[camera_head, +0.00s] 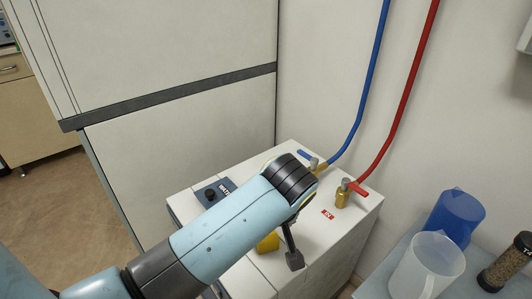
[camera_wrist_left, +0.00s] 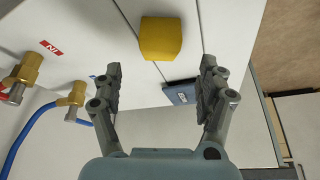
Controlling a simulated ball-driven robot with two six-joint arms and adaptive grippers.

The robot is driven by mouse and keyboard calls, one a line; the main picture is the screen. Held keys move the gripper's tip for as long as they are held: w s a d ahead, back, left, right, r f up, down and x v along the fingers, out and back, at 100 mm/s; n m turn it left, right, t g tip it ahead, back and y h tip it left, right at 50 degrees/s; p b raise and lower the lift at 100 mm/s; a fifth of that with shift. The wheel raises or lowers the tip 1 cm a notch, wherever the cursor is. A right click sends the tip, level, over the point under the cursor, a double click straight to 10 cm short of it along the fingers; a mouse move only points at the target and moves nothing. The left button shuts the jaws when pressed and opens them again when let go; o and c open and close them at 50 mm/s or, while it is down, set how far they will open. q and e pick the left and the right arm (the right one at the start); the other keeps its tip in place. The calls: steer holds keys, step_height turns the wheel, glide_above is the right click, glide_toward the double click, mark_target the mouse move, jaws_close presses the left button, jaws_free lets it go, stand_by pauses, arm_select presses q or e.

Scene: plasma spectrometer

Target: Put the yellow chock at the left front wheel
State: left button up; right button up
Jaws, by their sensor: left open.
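The yellow chock (camera_wrist_left: 160,38) sits on the top of a white unit, just beyond my left gripper's fingertips in the left wrist view. In the head view only a bit of the chock (camera_head: 268,242) shows below my left arm. My left gripper (camera_wrist_left: 160,80) is open, its two fingers apart and nothing between them. In the head view the gripper (camera_head: 294,258) is mostly behind my own wrist, with one finger showing over the unit top. No wheel is visible. My right gripper is in neither view.
The white unit (camera_head: 345,235) carries brass valves (camera_head: 343,195) with blue (camera_head: 373,75) and red (camera_head: 412,90) hoses, and a dark display panel (camera_head: 215,193). A blue beaker (camera_head: 456,213), a clear beaker (camera_head: 428,268) and a jar (camera_head: 508,264) stand at right. Tall white cabinet (camera_head: 190,140) behind; floor (camera_head: 65,210) clear at left.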

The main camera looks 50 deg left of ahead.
arm_select(q)
steer(key=shift+w+a+f, duration=0.1)
steer(key=shift+a+f, duration=0.05)
steer(key=shift+f, duration=0.25)
steer(key=b+x, duration=0.1)
steer(key=x, duration=0.3)
steer(key=shift+f, duration=0.65)
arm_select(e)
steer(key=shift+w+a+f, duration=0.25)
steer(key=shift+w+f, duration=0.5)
arm_select(q)
steer(key=shift+c, duration=0.3)
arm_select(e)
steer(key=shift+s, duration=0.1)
arm_select(q)
steer(key=c, duration=1.3)
steer(key=shift+o, duration=0.2)
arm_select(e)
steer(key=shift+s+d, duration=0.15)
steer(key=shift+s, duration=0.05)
arm_select(q)
steer(key=shift+r, duration=0.1)
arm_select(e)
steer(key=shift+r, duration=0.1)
